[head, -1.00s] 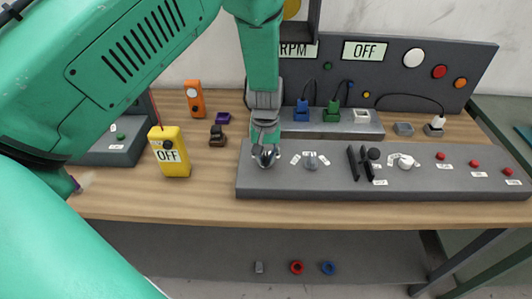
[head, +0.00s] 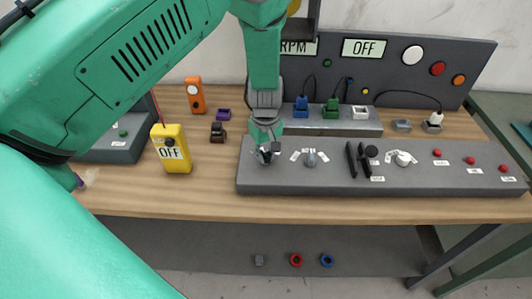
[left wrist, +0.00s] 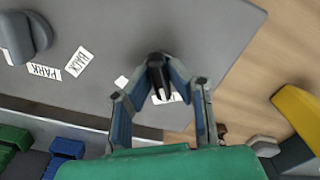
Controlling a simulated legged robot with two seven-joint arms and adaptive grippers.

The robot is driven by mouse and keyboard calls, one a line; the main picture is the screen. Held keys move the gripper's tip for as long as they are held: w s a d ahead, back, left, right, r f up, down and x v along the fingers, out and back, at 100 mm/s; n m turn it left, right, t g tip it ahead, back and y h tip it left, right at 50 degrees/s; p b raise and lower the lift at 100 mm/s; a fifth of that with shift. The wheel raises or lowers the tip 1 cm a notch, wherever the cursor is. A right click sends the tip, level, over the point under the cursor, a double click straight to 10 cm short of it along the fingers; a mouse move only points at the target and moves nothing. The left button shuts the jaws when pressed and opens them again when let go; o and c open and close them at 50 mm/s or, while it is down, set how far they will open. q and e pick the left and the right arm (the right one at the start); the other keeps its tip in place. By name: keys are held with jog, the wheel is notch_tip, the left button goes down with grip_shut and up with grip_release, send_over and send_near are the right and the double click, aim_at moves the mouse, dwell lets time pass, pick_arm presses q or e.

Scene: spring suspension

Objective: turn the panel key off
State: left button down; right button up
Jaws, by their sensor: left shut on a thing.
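The grey control panel (head: 290,180) lies along the front of the workbench, and its left end shows in the wrist view (left wrist: 210,30). My left gripper (head: 267,154) points down over that left end. In the left wrist view my left gripper (left wrist: 158,62) has both fingers closed around a small dark key (left wrist: 158,82). White labels lie beside the key, partly covered by the fingers. In the head view the fingers mostly hide the key, and I cannot read its position. My right gripper is not in view.
A grey selector knob (head: 311,158) stands just right of the gripper. Black levers (head: 357,160), a white knob (head: 403,159) and red buttons (head: 470,160) are farther right. A yellow box (head: 171,150) reading OFF stands to the left. Coloured connectors (head: 331,109) are behind.

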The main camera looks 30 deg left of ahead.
aim_at(267, 153)
pick_arm(q)
jog(key=shift+d, duration=0.1)
jog(key=c, duration=1.5)
grip_release()
jog(key=shift+w, duration=0.1)
jog(key=shift+c, duration=0.2)
jog(key=shift+r, duration=0.2)
notch_tip(267, 153, up, 11)
jog(key=shift+r, duration=0.2)
